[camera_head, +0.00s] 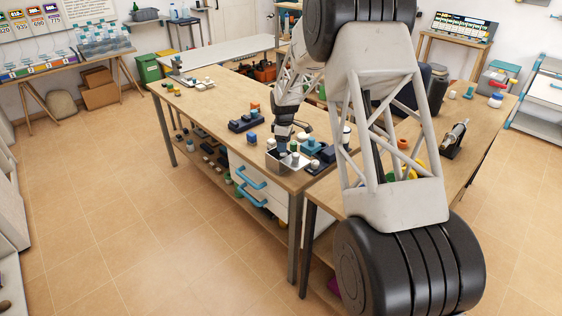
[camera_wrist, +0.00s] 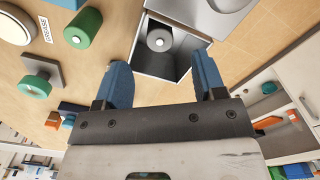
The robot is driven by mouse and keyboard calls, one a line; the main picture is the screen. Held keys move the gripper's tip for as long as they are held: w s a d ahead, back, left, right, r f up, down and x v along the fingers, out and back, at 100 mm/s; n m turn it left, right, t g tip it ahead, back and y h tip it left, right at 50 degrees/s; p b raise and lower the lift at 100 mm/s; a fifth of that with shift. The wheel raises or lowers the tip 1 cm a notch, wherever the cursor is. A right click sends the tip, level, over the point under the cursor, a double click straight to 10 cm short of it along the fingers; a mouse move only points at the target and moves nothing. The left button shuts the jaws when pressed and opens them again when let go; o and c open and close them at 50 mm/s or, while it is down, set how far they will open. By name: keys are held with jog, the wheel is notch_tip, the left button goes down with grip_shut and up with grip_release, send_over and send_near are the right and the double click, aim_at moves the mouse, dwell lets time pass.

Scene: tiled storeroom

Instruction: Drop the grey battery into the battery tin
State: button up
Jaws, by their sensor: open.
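The battery tin (camera_wrist: 178,66) is an open square metal box below my gripper in the wrist view. It also shows near the front corner of the workbench in the head view (camera_head: 283,164). A grey cylinder that looks like the grey battery (camera_wrist: 159,40) stands inside the tin, its round end facing up, near one wall. My gripper (camera_wrist: 160,60) is open, its two blue fingers on either side of the tin's opening, with nothing between them. In the head view my gripper (camera_head: 281,153) is over the tin, its fingertips hard to make out.
A green cylinder (camera_wrist: 83,28), a round container labelled GREASE (camera_wrist: 16,26) and a green knob on a grey plate (camera_wrist: 36,86) stand on the wooden bench close to the tin. A blue drawer handle (camera_head: 250,178) sticks out below the bench edge.

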notch_tip(320, 180, up, 7)
dwell(0.5)
dwell(0.4)
jog(key=s+d+r+m, duration=0.3)
jog(key=s+d+r, duration=0.3)
jog(key=s, duration=0.4)
jog(key=s+d+r+m+t, duration=0.1)
jog(key=s+d+r+m, duration=0.15)
jog(key=s+r, duration=0.65)
jog(key=s+d+r+m, duration=0.3)
jog(key=s+d+r, duration=0.2)
jog(key=s, duration=0.6)
jog(key=s+d+m, duration=0.2)
jog(key=s, duration=0.9)
jog(key=s+d+f+m+t, duration=0.1)
jog(key=s+d+m, duration=0.1)
jog(key=s, duration=0.8)
jog(key=s+d+m, duration=0.3)
jog(key=s, duration=0.8)
jog(key=shift+s+f+t, duration=0.3)
jog(key=shift+s+f, duration=0.05)
